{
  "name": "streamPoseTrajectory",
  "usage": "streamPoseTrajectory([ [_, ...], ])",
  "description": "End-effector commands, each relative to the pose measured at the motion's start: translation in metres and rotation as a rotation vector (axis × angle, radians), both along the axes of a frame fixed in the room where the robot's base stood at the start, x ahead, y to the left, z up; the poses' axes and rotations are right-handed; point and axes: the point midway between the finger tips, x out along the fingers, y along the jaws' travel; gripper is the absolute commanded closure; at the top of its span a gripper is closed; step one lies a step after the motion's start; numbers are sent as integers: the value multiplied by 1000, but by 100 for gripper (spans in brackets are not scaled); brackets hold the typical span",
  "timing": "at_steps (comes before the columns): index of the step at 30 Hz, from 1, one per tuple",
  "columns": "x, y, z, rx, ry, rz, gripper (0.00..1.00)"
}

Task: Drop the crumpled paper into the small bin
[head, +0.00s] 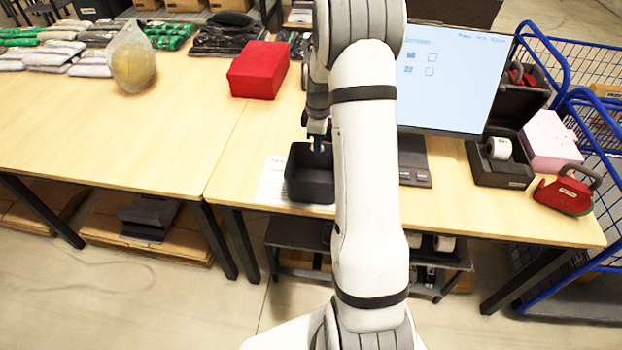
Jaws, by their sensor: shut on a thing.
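The small bin (310,192) is a dark, open-topped box on the near edge of the wooden table, partly on a white printed sheet. My gripper (319,148) points down over the back of the bin's opening, just left of my white arm. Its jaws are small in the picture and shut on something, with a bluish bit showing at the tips. The crumpled paper is not clearly seen; the jaws, the bin wall or my arm may hide it. My arm covers the bin's right side.
A red box (259,70) stands behind the bin. A bagged yellow ball (132,58) and folded clothes (48,52) lie to the left. At right are a monitor (448,82), a tape roll (499,148) and a red tape dispenser (566,192). The left table is mostly clear.

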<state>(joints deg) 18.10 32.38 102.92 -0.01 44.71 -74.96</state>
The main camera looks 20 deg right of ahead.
Motion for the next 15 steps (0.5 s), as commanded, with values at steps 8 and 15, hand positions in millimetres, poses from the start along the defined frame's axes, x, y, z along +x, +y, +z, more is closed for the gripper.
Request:
streamPoseTrajectory([
  [8, -2, -5, -33, 0, 0, -10, 97],
  [15, -2, -6, -35, 0, 0, -12, 97],
])
